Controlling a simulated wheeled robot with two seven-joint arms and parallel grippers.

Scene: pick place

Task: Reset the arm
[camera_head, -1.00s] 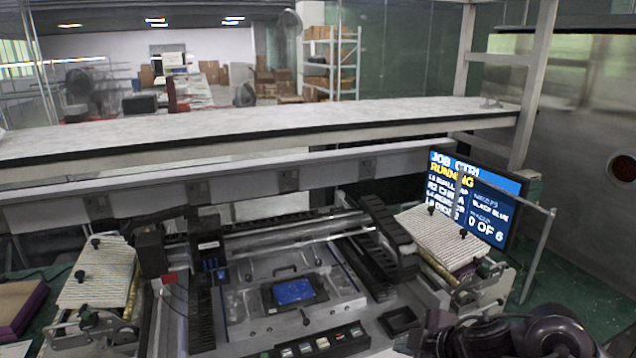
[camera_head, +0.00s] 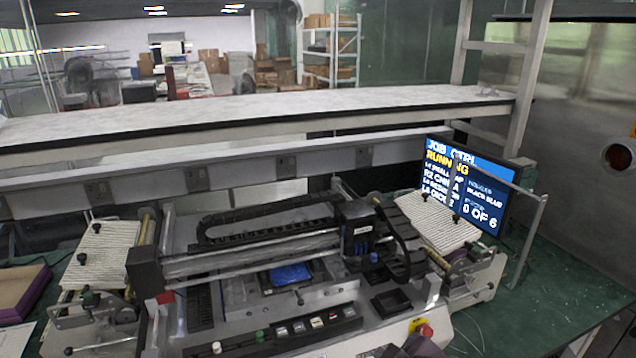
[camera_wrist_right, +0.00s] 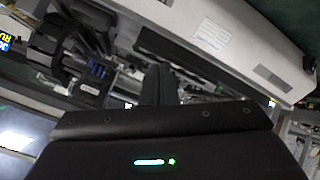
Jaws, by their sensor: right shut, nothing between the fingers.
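My right gripper (camera_head: 408,346) shows as a small dark shape at the bottom edge of the head view, in front of the machine's right front corner. Most of my right arm is out of the frame. In the right wrist view the dark fingers (camera_wrist_right: 158,85) are together, with nothing between them. My left gripper is not in the head view.
A machine with a gantry carriage (camera_head: 356,232) stands on the green table (camera_head: 560,290). A blue piece (camera_head: 290,273) lies on its bed, partly under the gantry. A red stop button (camera_head: 425,331) is close to my gripper. A screen (camera_head: 470,190) stands at right.

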